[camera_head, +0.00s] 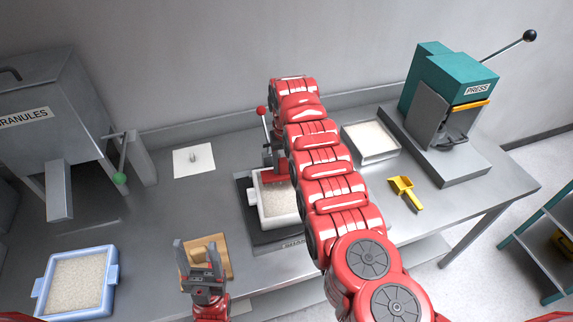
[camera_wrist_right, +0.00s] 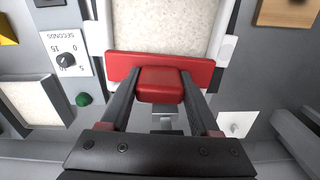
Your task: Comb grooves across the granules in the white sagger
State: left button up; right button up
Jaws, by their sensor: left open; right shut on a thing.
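The white sagger (camera_head: 279,222), filled with pale granules, sits on a dark plate at the middle of the bench in the head view. My right arm hides its right side. My right gripper (camera_wrist_right: 160,85) is shut on the block-shaped grip of a red comb (camera_wrist_right: 123,66). In the right wrist view the comb's wide bar lies across one end of the granules (camera_wrist_right: 165,24). Its lower edge is hidden, so I cannot tell how deep it reaches. No grooves are clear on the visible surface. My left gripper (camera_head: 202,268) is open and empty above a wooden board (camera_head: 222,254).
A blue sagger (camera_head: 109,292) of granules stands front left, near the granules hopper (camera_head: 40,90). A grey tray (camera_head: 382,157) of granules and a yellow scoop (camera_head: 403,187) lie right of my arm. The teal press (camera_head: 450,80) stands at the right. A white card (camera_head: 180,165) lies behind.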

aim_at(286, 173)
jog(key=shift+f, duration=0.15)
dwell(0.4)
jog(key=shift+f+b, duration=0.55)
jog(key=shift+f, duration=0.85)
jog(key=shift+s, duration=0.1)
jog(key=shift+f+b, duration=0.35)
jog(key=shift+f, duration=0.2)
